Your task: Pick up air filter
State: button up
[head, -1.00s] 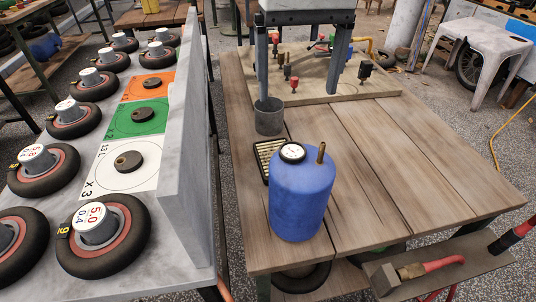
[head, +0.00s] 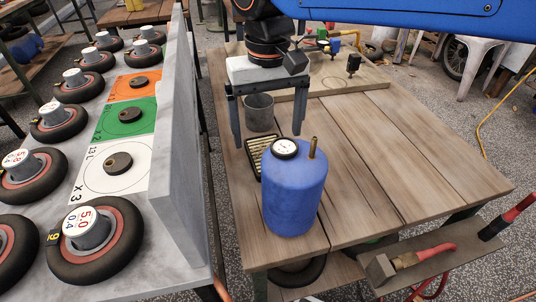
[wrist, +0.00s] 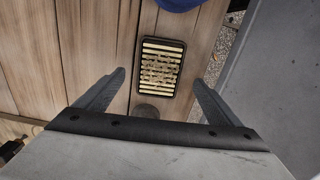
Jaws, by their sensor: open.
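The air filter (head: 254,151) is a flat rectangle with a black frame and pale pleats. It lies on the wooden table (head: 400,165), and the blue tank partly hides it in the head view. In the wrist view the whole filter (wrist: 163,65) shows between and ahead of the fingers. My gripper (head: 267,139) is open and empty, fingers pointing down, above the table near the filter. In the wrist view, the gripper (wrist: 158,77) has one finger on each side of the filter's near part, apart from it.
The blue tank (head: 295,195) with a gauge stands close beside the filter. A grey cup (head: 259,112) stands just behind the filter. A grey upright panel (head: 183,140) rises left of the table. The table's right side is clear.

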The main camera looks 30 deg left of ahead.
aim_at(268, 146)
jog(key=shift+f, duration=2.85)
jog(key=c, duration=1.3)
jog(key=shift+r, duration=0.15)
